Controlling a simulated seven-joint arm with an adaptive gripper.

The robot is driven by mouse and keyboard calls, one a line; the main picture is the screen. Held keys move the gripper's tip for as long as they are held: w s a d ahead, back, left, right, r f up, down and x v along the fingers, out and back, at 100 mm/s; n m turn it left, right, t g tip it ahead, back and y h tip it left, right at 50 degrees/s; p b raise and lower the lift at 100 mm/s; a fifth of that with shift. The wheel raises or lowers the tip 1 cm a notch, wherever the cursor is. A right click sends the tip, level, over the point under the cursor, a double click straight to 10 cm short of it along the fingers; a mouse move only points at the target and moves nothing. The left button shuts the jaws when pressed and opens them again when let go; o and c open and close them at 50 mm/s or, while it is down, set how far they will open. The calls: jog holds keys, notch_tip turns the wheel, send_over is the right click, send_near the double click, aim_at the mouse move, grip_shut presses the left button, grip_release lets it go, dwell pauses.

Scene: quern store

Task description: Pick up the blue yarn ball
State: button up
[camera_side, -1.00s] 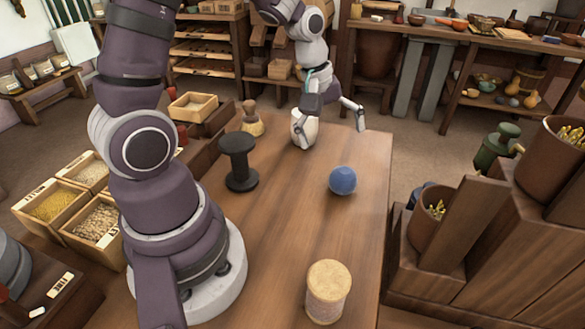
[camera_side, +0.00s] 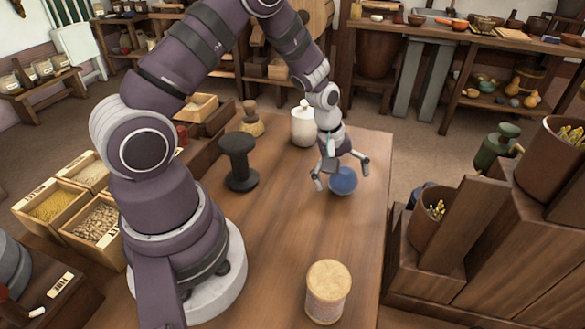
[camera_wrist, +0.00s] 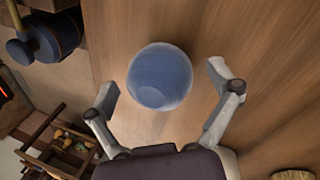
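The blue yarn ball (camera_side: 343,181) sits on the wooden table (camera_side: 290,220), near its right edge, in the side view. My gripper (camera_side: 342,178) is right at the ball, its open fingers spread to either side of it. In the wrist view the ball (camera_wrist: 160,77) lies just beyond and between the fingertips of my gripper (camera_wrist: 165,82), with visible gaps on both sides. Nothing is held. In the side view part of the ball's top is hidden by my gripper.
A white lidded jar (camera_side: 303,125) stands behind my gripper. A black spool (camera_side: 239,163) stands to the left, with a wooden-handled brush (camera_side: 250,120) behind it. A tan thread spool (camera_side: 327,291) stands at the table's front. The table's middle is clear.

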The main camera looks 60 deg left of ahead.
jog(key=c, duration=1)
jog(key=shift+r, duration=0.1)
